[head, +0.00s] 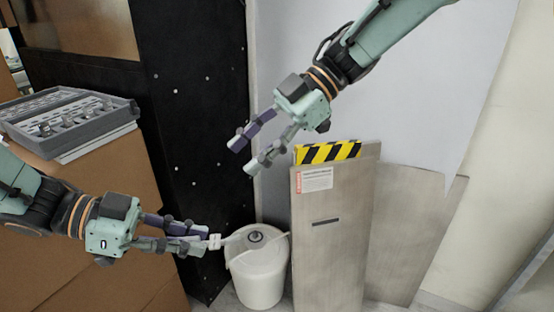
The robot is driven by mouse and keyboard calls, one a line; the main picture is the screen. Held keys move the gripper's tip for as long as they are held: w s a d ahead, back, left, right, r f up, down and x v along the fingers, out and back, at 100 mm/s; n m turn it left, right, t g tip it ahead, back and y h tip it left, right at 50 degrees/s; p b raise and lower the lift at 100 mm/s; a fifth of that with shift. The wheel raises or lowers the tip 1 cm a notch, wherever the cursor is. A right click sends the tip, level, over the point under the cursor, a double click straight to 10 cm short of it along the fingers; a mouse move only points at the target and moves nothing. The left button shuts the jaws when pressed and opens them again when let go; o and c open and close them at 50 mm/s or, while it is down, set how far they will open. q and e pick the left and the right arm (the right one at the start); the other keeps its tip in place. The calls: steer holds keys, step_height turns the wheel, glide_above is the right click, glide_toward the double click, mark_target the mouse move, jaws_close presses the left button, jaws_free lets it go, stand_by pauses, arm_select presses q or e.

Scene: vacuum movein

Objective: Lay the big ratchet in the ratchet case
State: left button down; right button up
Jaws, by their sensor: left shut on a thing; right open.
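The ratchet case (92,131) is a grey open tray at the left, holding several small metal pieces. My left gripper (207,241) is at the lower middle, to the right of and lower in the picture than the case. It is shut on a slim light piece that appears to be the big ratchet (255,237), whose round dark-ringed end shows in front of the white bucket. The fingers hide part of it. My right gripper (244,156) is open and empty at upper centre, pointing down and left, apart from the ratchet and the case.
The case stands on a brown cardboard box (95,190). A white bucket (262,285) stands on the floor behind the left gripper. Grey wood panels (335,250) with a yellow-black striped piece (328,152) lean at the right. A black panel (195,110) stands behind.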

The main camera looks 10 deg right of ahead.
steer(key=s+d+f+g+h, duration=0.1)
steer(key=s+d+g+h, duration=0.1)
steer(key=s+d+h, duration=0.15)
steer(key=s+a+f+y, duration=0.1)
steer(key=s+a+f, duration=0.2)
steer(key=a+f, duration=0.4)
steer(key=shift+s+a+f, duration=0.3)
steer(key=shift+s+f, duration=0.05)
steer(key=shift+f, duration=0.35)
steer(key=shift+c, duration=0.3)
jaws_close()
